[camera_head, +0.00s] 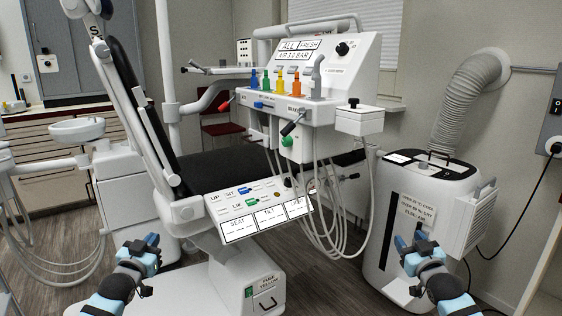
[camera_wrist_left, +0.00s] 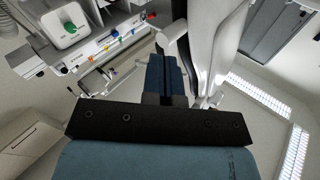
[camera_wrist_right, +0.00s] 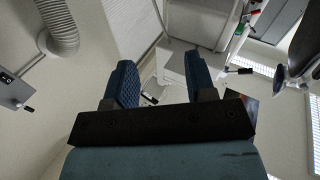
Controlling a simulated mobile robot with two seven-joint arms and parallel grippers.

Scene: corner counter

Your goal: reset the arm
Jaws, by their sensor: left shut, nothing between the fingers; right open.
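My left gripper (camera_head: 151,241) is at the lower left of the head view, in front of the dental chair's base. Its two blue fingers (camera_wrist_left: 165,78) lie together in the left wrist view, with nothing between them. My right gripper (camera_head: 408,243) is at the lower right of the head view, in front of the white portable unit. Its fingers (camera_wrist_right: 160,88) stand apart in the right wrist view, and the space between them is empty. Both grippers point upward and forward, and neither is seen holding anything.
A dental chair (camera_head: 150,125) with a control panel (camera_head: 262,208) stands ahead. An instrument console (camera_head: 318,75) with hanging hoses is at the centre. A white portable unit (camera_head: 385,225) with a thick duct (camera_head: 462,100) stands at right. Dark wood floor shows at the lower centre.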

